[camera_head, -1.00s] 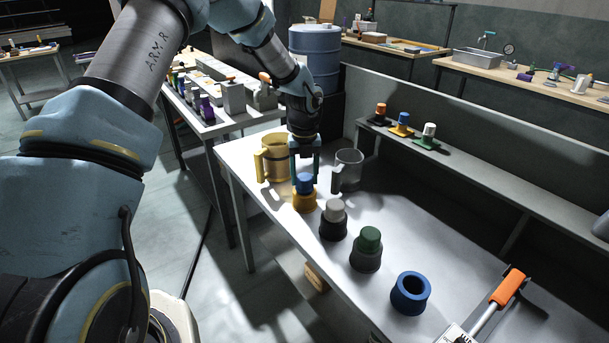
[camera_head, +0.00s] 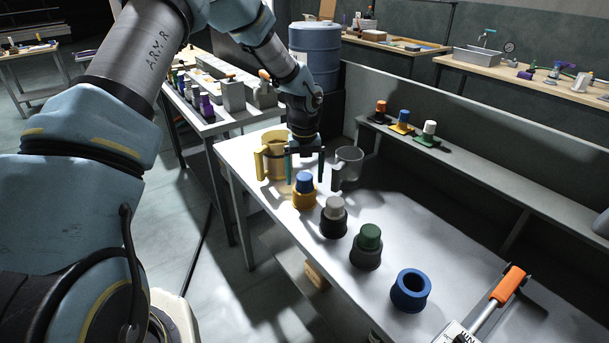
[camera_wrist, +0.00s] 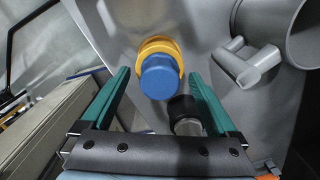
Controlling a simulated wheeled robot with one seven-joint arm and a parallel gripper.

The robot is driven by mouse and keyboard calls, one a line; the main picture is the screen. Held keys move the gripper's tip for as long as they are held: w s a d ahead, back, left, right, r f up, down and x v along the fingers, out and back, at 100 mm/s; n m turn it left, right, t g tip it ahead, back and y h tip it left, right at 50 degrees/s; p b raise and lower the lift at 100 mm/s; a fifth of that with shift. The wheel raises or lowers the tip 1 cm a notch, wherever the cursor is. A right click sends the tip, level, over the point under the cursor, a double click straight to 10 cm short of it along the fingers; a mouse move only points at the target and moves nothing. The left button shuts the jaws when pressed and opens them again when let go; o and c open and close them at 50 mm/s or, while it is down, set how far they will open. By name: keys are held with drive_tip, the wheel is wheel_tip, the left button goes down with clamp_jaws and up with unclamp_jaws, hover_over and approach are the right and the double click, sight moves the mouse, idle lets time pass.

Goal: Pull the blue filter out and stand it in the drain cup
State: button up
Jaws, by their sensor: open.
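The blue filter (camera_head: 304,182) stands upright in a yellow holder (camera_head: 304,201) near the table's left end. It also shows in the wrist view (camera_wrist: 160,78), with the yellow holder (camera_wrist: 158,47) around its base. My gripper (camera_head: 305,166) is open and empty, above and behind the filter in the head view. In the wrist view its teal fingers (camera_wrist: 158,75) lie on either side of the filter, apart from it. An empty open blue cup (camera_head: 410,291) stands at the row's near end; I cannot tell whether it is the drain cup.
The table's middle right is clear.

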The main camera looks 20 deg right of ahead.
drive_tip(key=shift+r, duration=0.1)
idle(0.4)
drive_tip(key=shift+r+p, duration=3.05)
drive_tip(key=shift+r, duration=0.85)
wheel_tip(320, 180, up, 11)
drive_tip(key=b, duration=0.4)
drive_tip(key=s+a+f+n, duration=0.2)
drive_tip(key=a+n, duration=1.9)
drive_tip(key=a, duration=0.2)
drive_tip(key=s+a+n, duration=0.4)
drive_tip(key=a+n, duration=0.3)
drive_tip(key=n, duration=0.2)
drive_tip(key=s+a+f+n+t+b, duration=0.1)
drive_tip(key=s+a+n, duration=0.4)
drive_tip(key=n, duration=0.3)
drive_tip(key=shift+a+f+n+t, duration=0.15)
drive_tip(key=shift+a+n+t, duration=0.2)
drive_tip(key=shift+a, duration=0.55)
